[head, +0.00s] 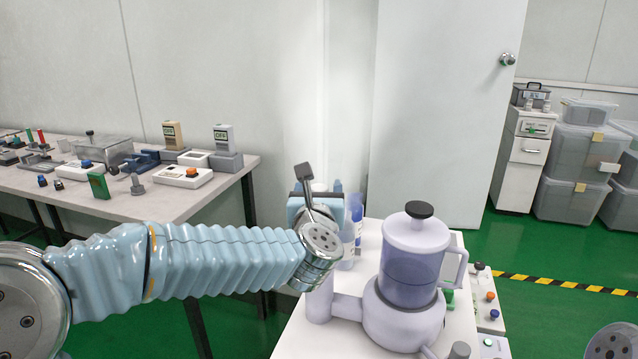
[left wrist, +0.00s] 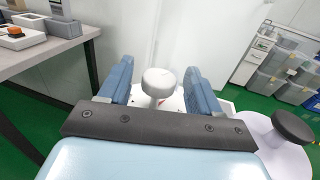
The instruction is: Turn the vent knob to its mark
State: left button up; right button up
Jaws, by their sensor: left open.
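A white, round-topped knob (left wrist: 160,82) on a short stem shows in the left wrist view. My left gripper (left wrist: 157,72) is open, with one blue finger on each side of the knob and visible gaps between. No mark on the knob can be made out. In the head view my left gripper (head: 328,200) is above the back left of the white table, and my wrist hides the knob there. A pale lilac apparatus (head: 405,318) with a clear-walled jar and a black top knob (head: 419,210) stands to its right. My right gripper is not in view.
A grey side table (head: 130,205) at left carries several testers. Storage bins (head: 575,155) stand at the back right.

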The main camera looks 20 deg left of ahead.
pick_arm(q)
jog(key=shift+w+a, duration=0.15)
jog(key=shift+w, duration=0.4)
